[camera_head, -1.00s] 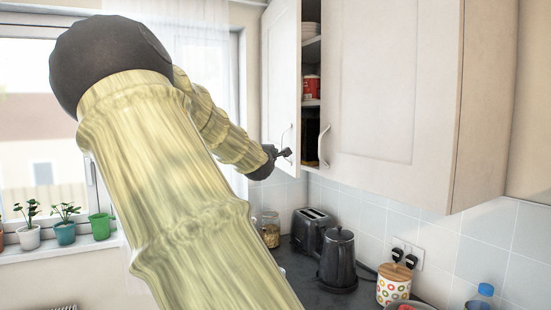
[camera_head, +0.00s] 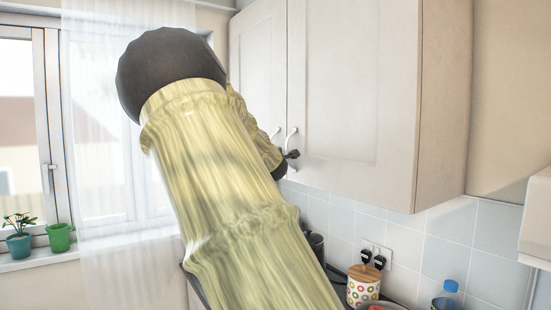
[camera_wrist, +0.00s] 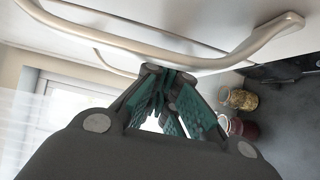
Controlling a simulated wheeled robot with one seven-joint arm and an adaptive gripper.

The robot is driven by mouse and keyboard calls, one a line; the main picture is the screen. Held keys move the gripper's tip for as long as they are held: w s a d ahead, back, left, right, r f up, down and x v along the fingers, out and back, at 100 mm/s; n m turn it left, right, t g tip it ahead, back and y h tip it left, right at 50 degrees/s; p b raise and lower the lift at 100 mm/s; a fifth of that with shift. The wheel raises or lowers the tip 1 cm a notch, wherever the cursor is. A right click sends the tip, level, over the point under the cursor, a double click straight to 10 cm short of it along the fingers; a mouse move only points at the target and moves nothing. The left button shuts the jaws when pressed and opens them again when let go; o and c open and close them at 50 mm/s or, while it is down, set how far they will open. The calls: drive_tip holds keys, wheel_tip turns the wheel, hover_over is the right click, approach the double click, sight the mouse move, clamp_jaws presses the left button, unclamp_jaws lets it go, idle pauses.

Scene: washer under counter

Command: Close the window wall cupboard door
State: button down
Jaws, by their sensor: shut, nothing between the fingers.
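The window-side cupboard door (camera_head: 257,70) is pale, panelled and has a slim handle (camera_head: 276,131). It looks flush with, or very nearly flush with, the neighbouring door (camera_head: 350,85), and no cupboard interior shows between them. My arm hides the lower part of the window-side door in the head view.
Below the cupboard, the counter carries a patterned canister (camera_head: 364,288) and a blue-capped bottle (camera_head: 448,290). Jars (camera_wrist: 240,99) show in the wrist view. A curtained window (camera_head: 110,130) with potted plants (camera_head: 60,237) is at the left. A pale box-shaped edge (camera_head: 537,220) juts in at the right.

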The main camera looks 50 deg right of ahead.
drive_tip(key=v, duration=1.2)
drive_tip(key=shift+d+f, duration=0.1)
